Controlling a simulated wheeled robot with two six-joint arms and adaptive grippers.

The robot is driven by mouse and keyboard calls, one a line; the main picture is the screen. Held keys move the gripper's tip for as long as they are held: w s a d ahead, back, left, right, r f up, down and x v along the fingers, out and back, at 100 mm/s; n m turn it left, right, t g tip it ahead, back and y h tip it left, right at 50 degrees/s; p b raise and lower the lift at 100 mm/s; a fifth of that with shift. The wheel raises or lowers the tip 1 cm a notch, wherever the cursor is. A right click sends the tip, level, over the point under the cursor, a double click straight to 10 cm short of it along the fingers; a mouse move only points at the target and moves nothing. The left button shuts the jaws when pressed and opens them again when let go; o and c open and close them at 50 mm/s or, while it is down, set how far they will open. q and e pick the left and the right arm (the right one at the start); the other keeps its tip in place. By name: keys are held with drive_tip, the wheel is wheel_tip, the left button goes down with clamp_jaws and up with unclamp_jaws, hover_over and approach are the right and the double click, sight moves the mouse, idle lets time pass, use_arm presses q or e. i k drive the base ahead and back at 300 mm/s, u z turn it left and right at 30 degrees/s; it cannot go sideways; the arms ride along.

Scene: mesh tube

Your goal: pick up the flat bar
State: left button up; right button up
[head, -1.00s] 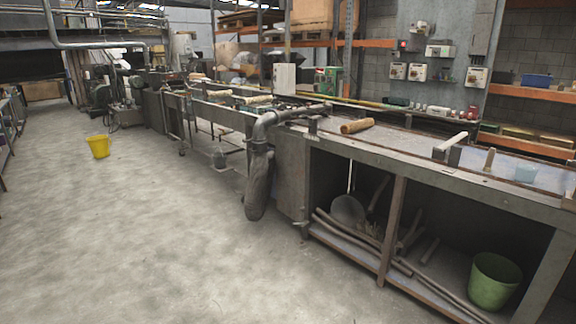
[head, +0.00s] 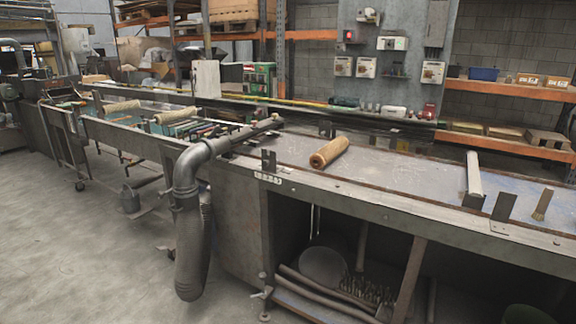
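Neither of my grippers is in view. I cannot tell for sure which thing is the flat bar. A long pale bar (head: 474,174) lies on the right part of the workbench (head: 400,172), its near end close to a small dark block. Several long, thin bars or rods (head: 212,131) lie at the far left end of the bench, too small to tell apart.
A wooden roller (head: 329,152) lies mid-bench. A thin upright plate (head: 503,208) and a brush (head: 542,205) stand at the right. A grey pipe (head: 187,165) with a hanging hose (head: 193,250) sticks out at the bench corner.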

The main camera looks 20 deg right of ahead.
sight(474, 181)
drive_tip(key=z, duration=0.35)
drive_tip(key=i, duration=1.55)
drive_tip(key=z, duration=1.65)
drive_tip(key=i, duration=1)
drive_tip(key=z, duration=1.05)
